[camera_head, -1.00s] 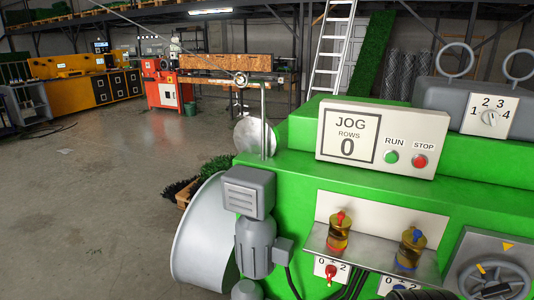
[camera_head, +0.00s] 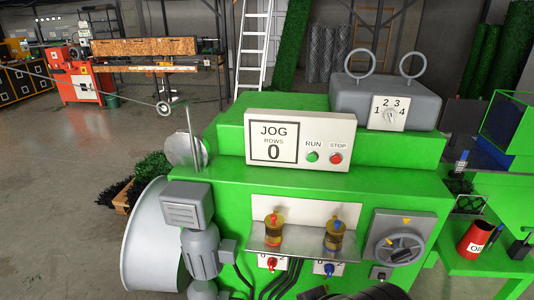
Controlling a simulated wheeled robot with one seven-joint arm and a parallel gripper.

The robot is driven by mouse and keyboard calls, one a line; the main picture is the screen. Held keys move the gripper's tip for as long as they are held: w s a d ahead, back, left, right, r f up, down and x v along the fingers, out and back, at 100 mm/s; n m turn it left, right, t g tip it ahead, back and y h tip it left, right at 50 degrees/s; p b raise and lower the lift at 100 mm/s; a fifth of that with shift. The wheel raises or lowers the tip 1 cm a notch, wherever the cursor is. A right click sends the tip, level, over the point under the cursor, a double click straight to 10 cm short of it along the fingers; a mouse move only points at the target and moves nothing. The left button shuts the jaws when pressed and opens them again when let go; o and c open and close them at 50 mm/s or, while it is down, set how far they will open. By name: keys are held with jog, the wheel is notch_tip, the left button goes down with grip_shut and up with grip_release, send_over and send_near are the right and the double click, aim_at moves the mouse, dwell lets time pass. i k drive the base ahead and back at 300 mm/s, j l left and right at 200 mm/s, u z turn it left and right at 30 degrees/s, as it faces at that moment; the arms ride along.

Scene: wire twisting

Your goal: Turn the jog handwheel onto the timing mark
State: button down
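The jog handwheel (camera_head: 420,246) is a grey spoked wheel on a grey plate (camera_head: 381,222) at the right of the green machine's front. A yellow triangular timing mark (camera_head: 407,220) sits on the plate just above the wheel's rim. A small orange-yellow mark (camera_head: 390,241) shows on the wheel at its upper left, apart from the triangle. A dark knob (camera_head: 401,256) shows low on the wheel. My gripper's fingers are not in view; only a dark ridged part, seemingly of my arm, shows at the bottom edge, left of and below the wheel.
The JOG panel (camera_head: 299,120) reads ROWS 0, with green RUN (camera_head: 313,157) and red STOP (camera_head: 336,159) buttons. A green table with a red oil can (camera_head: 475,238) is at right.

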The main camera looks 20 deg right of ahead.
aim_at(400, 253)
jog(key=z, duration=1.75)
jog(key=i+j, duration=0.2)
jog(key=j, duration=0.15)
jog(key=i+j+u, duration=0.1)
jog(key=j, duration=0.3)
jog(key=i+j, duration=0.25)
jog(key=j+u, duration=0.05)
jog(key=j, duration=0.05)
